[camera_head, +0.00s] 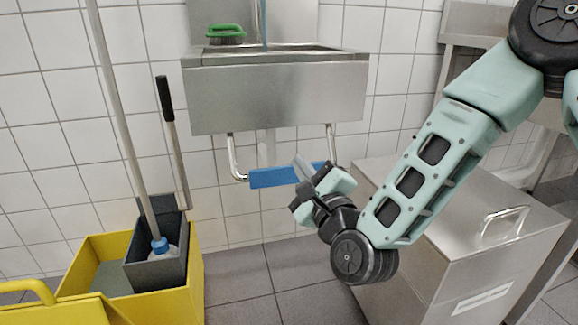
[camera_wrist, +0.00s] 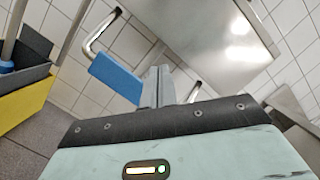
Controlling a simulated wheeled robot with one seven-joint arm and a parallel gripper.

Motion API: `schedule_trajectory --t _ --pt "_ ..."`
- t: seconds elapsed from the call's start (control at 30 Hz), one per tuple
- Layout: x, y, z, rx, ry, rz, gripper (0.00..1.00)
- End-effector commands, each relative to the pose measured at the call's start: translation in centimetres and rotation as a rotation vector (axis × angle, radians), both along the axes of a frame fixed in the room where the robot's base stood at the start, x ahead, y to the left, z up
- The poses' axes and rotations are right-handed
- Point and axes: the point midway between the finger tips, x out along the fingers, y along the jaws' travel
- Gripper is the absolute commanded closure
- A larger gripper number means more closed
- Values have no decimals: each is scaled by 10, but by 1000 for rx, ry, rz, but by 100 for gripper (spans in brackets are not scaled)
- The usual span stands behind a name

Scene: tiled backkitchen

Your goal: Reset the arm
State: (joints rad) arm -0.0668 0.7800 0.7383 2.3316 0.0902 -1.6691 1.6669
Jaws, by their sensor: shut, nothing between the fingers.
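My gripper (camera_head: 303,168) is at the end of my pale green arm, in front of the wall below the steel sink. Its grey fingers are shut with nothing between them. In the wrist view my gripper (camera_wrist: 158,84) points up toward the sink's underside. My arm comes in from the upper right of the head view and bends at a dark joint near the middle.
A steel sink (camera_head: 275,98) with bent pipe legs is on the tiled wall. A blue bar (camera_head: 273,178) is below it, close behind my gripper. A steel cabinet (camera_head: 450,262) stands right, under my arm. A yellow bucket (camera_head: 190,283) with a grey insert stands left.

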Motion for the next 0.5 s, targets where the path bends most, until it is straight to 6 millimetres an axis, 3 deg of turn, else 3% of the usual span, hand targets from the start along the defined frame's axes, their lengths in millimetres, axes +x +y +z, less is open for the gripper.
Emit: schedule_trajectory --t 0.33,0.5 --pt "0 1 0 -5 1 2 100" --pt "-12 19 -3 -224 15 79 100"
